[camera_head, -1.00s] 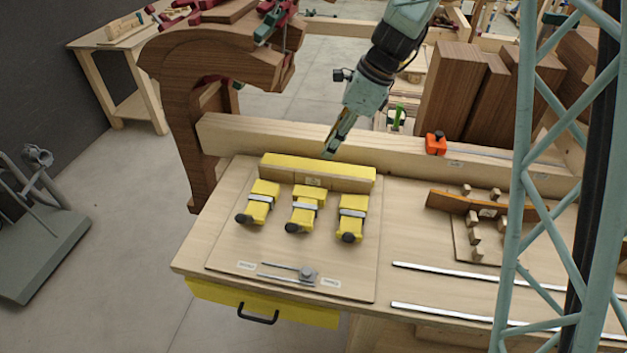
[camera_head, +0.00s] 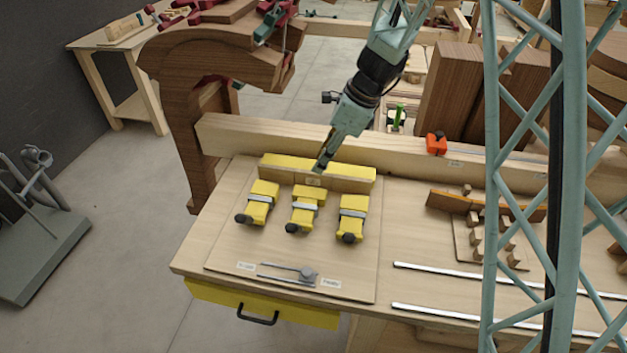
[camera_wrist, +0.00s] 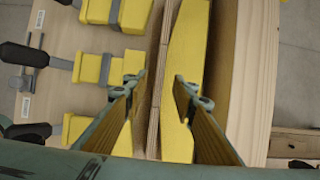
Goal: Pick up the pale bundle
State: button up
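The pale bundle (camera_head: 345,182) is a long, thin stack of wooden strips standing on edge along the front of a yellow bar (camera_head: 350,170). It also shows in the wrist view as layered pale strips (camera_wrist: 157,85). My gripper (camera_head: 319,168) is over the bundle's middle, pointing down. In the wrist view my gripper (camera_wrist: 160,84) is open and empty. One finger is on the clamp side of the bundle and the other is over the yellow bar. I cannot tell whether the fingertips are below its top edge.
Three yellow clamps (camera_head: 305,208) with black knobs lie in front of the bundle on a board (camera_head: 235,225). A thick wooden beam (camera_head: 230,136) runs behind the yellow bar. An orange tool (camera_head: 436,143) sits on the beam. Metal strips (camera_head: 430,274) lie at right.

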aim_at(313, 180)
jog(key=shift+x, duration=2.55)
jog(key=shift+f+b, duration=0.1)
jog(key=shift+b, duration=0.2)
jog(key=shift+c, duration=0.7)
grip_shut()
